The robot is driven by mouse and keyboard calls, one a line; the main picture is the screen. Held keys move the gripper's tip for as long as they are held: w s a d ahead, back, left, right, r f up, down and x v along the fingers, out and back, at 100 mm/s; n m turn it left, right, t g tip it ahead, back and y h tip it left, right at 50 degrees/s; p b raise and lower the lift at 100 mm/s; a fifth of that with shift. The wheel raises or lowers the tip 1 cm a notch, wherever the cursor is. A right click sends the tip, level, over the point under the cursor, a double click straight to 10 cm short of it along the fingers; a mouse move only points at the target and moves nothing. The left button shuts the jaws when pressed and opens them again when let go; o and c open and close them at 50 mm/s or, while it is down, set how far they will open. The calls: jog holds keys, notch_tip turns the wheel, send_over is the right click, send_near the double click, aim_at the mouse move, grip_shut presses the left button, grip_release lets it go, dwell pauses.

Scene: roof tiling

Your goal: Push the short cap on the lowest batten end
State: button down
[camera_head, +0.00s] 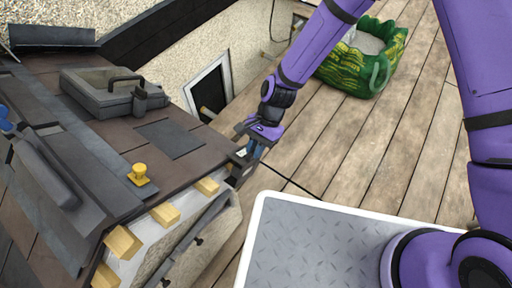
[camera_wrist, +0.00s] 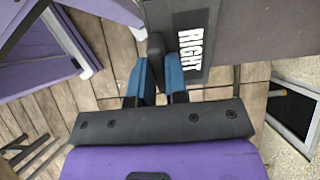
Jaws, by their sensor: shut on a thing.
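My gripper (camera_wrist: 160,85) has its two blue fingers closed on a small dark piece (camera_wrist: 156,52), which looks like the short cap. In the head view my gripper (camera_head: 254,150) is at the roof's near right corner, and the piece is mostly hidden there. In the wrist view the piece is right beside a dark grey panel marked RIGHT (camera_wrist: 190,40); I cannot tell whether they touch. Bare yellow batten ends (camera_head: 207,186), (camera_head: 165,214), (camera_head: 123,242) stick out along the roof's edge. The lowest batten end by my gripper is not clearly visible.
A grey case (camera_head: 100,88), a loose slate (camera_head: 170,138) and a yellow knob-like piece (camera_head: 139,175) lie on the roof. A green bag (camera_head: 362,62) stands on the plank deck. A window (camera_head: 210,88) is in the wall behind. The deck's middle is clear.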

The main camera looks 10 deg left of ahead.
jog(key=shift+a, duration=0.1)
dwell(0.5)
jog(key=c, duration=1.1)
grip_release()
jog(key=shift+o, duration=0.2)
jog(key=shift+w, duration=0.1)
jog(key=shift+v, duration=3)
